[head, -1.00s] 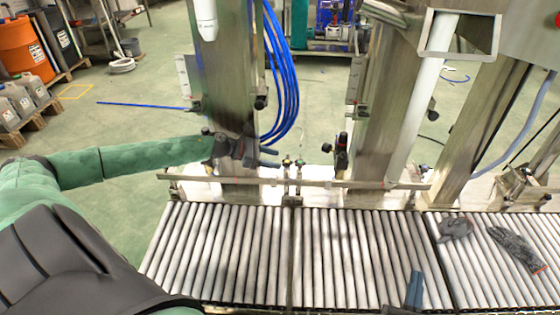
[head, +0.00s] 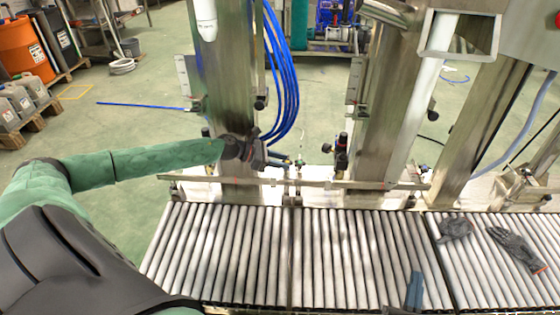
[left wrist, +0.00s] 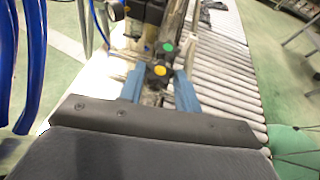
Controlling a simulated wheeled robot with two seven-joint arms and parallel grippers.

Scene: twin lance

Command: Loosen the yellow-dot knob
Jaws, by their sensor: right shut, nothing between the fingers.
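The yellow-dot knob (left wrist: 159,71) is a dark knob with a yellow centre in the left wrist view. A green-dot knob (left wrist: 167,47) sits just beyond it. My left gripper (left wrist: 159,76) is open, with one blue finger on each side of the yellow-dot knob; I cannot tell whether either touches it. In the head view my left gripper (head: 287,160) is at the rail, and the yellow-dot knob is hard to make out there. The green-dot knob (head: 299,163) shows small beside the fingertips. My right gripper (head: 415,290) is shut and empty over the rollers.
A roller conveyor (head: 250,250) runs along the front, with a metal rail (head: 330,184) behind it. Steel columns (head: 232,95) and blue hoses (head: 285,80) stand close to my left gripper. Grey gloves (head: 512,245) lie on the rollers at right.

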